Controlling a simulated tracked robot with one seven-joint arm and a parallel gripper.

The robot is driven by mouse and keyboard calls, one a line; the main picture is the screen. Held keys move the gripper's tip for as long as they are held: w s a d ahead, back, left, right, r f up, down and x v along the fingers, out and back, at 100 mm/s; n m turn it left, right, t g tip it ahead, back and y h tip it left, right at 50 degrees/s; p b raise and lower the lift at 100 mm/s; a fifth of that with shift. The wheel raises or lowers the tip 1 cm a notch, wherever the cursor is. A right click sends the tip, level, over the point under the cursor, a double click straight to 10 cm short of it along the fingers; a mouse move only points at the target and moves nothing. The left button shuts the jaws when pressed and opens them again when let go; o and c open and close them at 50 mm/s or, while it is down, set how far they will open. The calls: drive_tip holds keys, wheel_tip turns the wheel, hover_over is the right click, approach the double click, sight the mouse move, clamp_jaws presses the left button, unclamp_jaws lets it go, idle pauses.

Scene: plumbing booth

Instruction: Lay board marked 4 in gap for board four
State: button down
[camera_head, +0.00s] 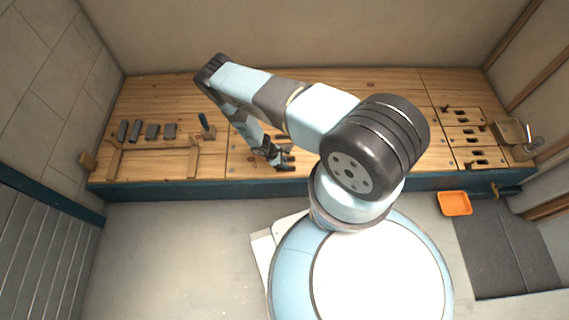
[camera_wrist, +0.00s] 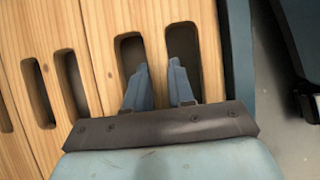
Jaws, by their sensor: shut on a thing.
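My gripper (camera_wrist: 159,67) reaches down to a wooden board (camera_wrist: 108,20) with two rounded slots in the wrist view. One finger is at each slot, and the jaws are shut on the wooden bar between the slots. No number can be read on this board. In the head view my gripper (camera_head: 280,160) is low over the middle of the bench, near its front edge, beside dark slots. It hides part of the board there. I cannot pick out an open gap for board four in either view.
More slotted boards (camera_head: 462,132) lie at the right of the wooden bench (camera_head: 330,82). A box (camera_head: 510,133) stands at the right end. An orange tray (camera_head: 455,203) lies on the floor.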

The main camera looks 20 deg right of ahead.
drive_tip(key=shift+f, duration=0.1)
drive_tip(key=c, duration=0.9)
unclamp_jaws()
drive_tip(key=shift+a, duration=0.1)
drive_tip(key=v, duration=1.3)
drive_tip(key=shift+w+r, duration=0.1)
drive_tip(key=shift+r, duration=0.25)
